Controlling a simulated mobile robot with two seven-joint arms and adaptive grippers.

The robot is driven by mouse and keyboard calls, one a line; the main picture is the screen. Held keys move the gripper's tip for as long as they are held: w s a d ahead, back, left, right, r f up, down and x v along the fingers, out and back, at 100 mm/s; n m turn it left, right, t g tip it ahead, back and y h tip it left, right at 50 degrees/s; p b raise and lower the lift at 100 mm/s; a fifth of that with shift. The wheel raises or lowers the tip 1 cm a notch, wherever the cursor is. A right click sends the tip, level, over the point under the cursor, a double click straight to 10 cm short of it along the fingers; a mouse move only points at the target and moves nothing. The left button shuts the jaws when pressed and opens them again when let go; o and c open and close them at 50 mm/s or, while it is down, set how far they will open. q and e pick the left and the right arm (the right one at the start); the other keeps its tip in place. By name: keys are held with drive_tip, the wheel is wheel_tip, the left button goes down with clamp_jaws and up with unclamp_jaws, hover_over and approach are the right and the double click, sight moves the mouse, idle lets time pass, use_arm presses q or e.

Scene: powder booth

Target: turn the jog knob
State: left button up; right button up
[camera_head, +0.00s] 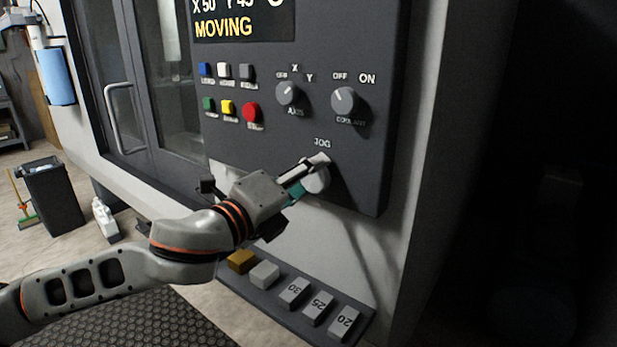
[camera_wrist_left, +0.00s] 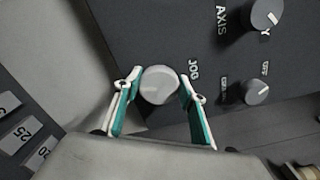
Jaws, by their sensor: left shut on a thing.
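The jog knob (camera_head: 319,181) is a round light grey knob under the label JOG on the dark control panel (camera_head: 285,135). My left gripper (camera_head: 308,173) reaches it from the left and partly covers it in the head view. In the left wrist view the jog knob (camera_wrist_left: 159,84) sits between the two teal-and-white fingers of my left gripper (camera_wrist_left: 160,88), one finger on each side. The left gripper is shut on the knob. My right gripper is in neither view.
The axis knob (camera_head: 287,93) and coolant knob (camera_head: 344,101) are above the jog knob. Coloured buttons (camera_head: 228,107) are at upper left, under a display (camera_head: 243,20) reading MOVING. A ledge with numbered blocks (camera_head: 318,308) lies below. A bin (camera_head: 52,196) stands far left.

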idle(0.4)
use_arm(q)
drive_tip(key=o, duration=1.1)
drive_tip(key=shift+o, duration=0.2)
drive_tip(key=shift+s, duration=0.1)
drive_tip(key=v, duration=0.7)
drive_tip(key=shift+s+a, duration=0.1)
drive_tip(key=shift+a, duration=0.05)
